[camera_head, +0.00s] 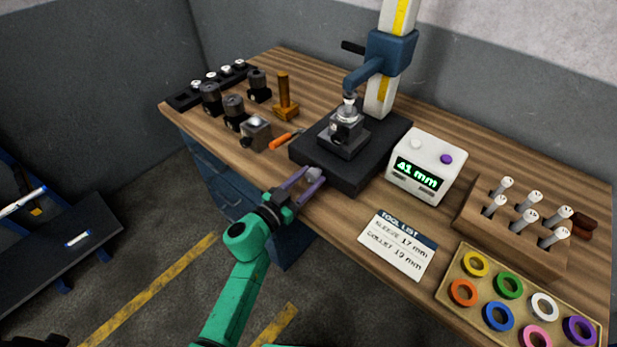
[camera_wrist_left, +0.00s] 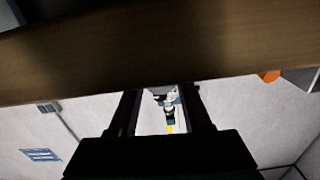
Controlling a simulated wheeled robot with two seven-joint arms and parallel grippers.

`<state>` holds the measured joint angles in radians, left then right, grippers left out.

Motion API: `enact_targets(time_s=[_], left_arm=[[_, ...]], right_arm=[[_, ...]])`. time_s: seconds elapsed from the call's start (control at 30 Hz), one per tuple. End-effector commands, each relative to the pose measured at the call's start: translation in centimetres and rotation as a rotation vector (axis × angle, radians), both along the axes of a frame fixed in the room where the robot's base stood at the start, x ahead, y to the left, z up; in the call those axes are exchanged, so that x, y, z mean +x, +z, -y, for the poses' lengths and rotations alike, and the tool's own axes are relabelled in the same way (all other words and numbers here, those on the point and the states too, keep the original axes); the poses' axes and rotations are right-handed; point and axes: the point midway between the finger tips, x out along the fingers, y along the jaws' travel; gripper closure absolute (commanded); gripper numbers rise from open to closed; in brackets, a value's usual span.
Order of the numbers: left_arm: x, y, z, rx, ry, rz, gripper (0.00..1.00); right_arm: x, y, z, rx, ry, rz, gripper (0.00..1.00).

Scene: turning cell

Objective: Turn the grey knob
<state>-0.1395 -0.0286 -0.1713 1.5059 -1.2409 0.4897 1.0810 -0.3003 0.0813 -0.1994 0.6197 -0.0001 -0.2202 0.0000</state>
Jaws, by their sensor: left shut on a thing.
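The grey knob (camera_head: 314,173) sits low on the front side of the black base of the stand, near the front edge of the wooden bench. My left gripper (camera_head: 308,181) reaches up to it from the front, with its two purple fingers on either side of the knob, shut on it. The fingers hide part of the knob. In the left wrist view the two dark fingers (camera_wrist_left: 163,100) point away from the camera, with small pale and grey parts between them; I cannot tell which of these is the knob. My right gripper is not in view.
The black base (camera_head: 365,165) carries a clamped holder under a blue arm on a white column. A display box (camera_head: 427,167) reads 41 mm. A tool list card (camera_head: 398,245), a wooden rack of tools and a tray (camera_head: 449,290) of coloured rings lie right. An orange-handled tool (camera_head: 284,142) lies left.

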Motion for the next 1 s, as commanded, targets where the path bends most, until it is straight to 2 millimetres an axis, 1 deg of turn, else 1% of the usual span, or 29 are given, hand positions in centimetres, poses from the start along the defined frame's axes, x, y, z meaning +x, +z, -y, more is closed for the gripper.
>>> enact_targets(time_s=[0.2,0.43,0.7,1.0], left_arm=[[-0.04,-0.1,0.02,0.124,-0.001,0.089,1.0],[-0.05,-0.12,0.04,0.217,-0.001,0.156,1.0],[-0.04,-0.08,0.04,0.256,0.0,0.184,1.0],[-0.04,-0.07,0.04,0.256,0.0,0.185,1.0]], right_arm=[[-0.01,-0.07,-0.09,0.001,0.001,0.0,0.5],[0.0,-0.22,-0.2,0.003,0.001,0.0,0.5],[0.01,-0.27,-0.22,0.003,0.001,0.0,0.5],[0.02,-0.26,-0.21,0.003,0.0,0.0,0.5]])
